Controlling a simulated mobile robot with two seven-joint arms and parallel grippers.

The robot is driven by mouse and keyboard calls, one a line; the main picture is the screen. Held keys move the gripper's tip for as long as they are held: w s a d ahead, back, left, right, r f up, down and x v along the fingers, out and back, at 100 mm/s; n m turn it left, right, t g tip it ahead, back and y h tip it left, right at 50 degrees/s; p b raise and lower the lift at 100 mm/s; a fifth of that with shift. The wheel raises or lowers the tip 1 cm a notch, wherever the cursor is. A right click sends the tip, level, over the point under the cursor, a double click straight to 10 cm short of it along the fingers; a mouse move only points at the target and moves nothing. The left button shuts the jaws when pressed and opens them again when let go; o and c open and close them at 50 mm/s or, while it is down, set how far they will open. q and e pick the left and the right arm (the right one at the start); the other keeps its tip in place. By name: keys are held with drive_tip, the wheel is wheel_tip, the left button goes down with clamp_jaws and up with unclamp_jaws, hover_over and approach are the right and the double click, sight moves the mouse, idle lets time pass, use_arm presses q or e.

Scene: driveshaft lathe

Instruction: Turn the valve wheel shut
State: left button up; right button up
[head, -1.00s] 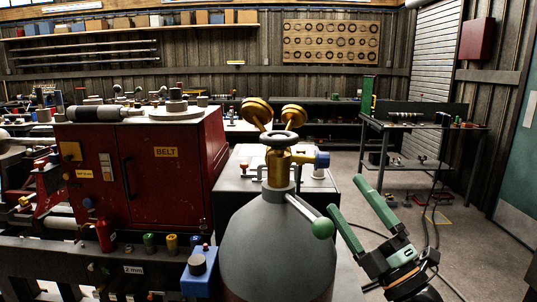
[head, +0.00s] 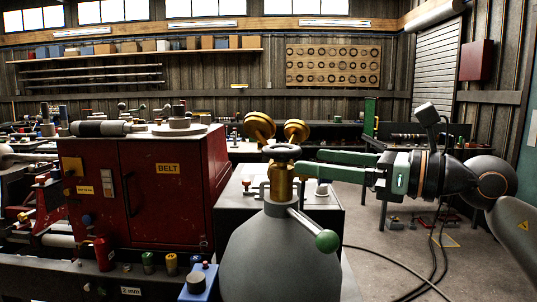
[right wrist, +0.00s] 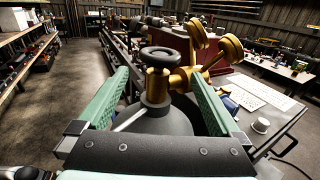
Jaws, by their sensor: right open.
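The valve wheel (head: 282,151) is a small dark grey ring on top of a brass valve (head: 280,180) on a grey gas cylinder (head: 270,255). It also shows in the right wrist view (right wrist: 160,57), ahead of and between the fingertips. My right gripper (head: 308,163) is open, with green fingers pointing left at the valve from its right side. In the right wrist view the gripper (right wrist: 158,76) has a finger on each side of the valve, with nothing held. The wheel looks just beyond the fingertips; I see no contact. My left gripper is not in view.
Two brass gauges (head: 259,126) stick up behind the wheel. A lever with a green ball (head: 326,240) slants out from the cylinder's neck. A red BELT cabinet (head: 150,195) stands at left. Floor is open at right, with a dark cable (head: 390,265) on it.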

sight(268, 154)
drive_tip(key=p+x, duration=0.1)
drive_tip(key=x, duration=0.8)
drive_tip(key=shift+a+r, duration=0.1)
drive_tip(key=shift+a, duration=0.1)
drive_tip(key=shift+w+a, duration=0.25)
drive_tip(key=shift+a, duration=0.15)
